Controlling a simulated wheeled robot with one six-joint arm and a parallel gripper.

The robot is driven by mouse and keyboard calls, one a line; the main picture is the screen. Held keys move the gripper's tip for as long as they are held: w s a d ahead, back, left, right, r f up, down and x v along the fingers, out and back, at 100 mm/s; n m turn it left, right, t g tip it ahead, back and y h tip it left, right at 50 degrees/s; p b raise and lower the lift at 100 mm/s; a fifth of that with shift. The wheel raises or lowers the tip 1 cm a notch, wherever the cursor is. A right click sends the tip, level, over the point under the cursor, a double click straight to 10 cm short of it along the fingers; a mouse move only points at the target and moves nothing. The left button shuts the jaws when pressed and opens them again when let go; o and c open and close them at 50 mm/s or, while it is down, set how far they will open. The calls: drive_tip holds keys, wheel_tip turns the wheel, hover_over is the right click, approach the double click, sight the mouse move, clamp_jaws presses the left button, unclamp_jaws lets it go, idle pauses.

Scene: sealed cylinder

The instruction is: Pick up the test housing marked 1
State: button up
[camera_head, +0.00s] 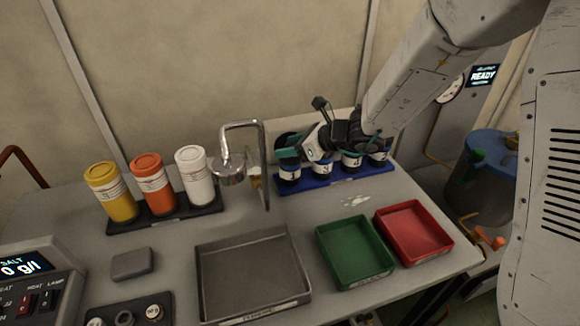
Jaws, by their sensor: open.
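The test housing marked 1 (290,173) is a dark cylinder with a white label band. It stands upright at the left end of a blue rack (335,182). My gripper (291,150) is at its upper part, reaching in from the right with its dark and teal fingers. The jaws are open. The fingers overlap the housing in this view, and I cannot tell whether they touch it. My gripper and wrist partly hide the tops of the neighbouring housings (322,170).
A curved metal tap (262,165) stands close left of the rack. Yellow, orange and white bottles (153,184) stand farther left. A grey tray (253,275), a green tray (354,250) and a red tray (413,232) lie in front. A blue-topped drum (490,140) is at right.

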drive_tip(key=shift+a, duration=0.15)
clamp_jaws()
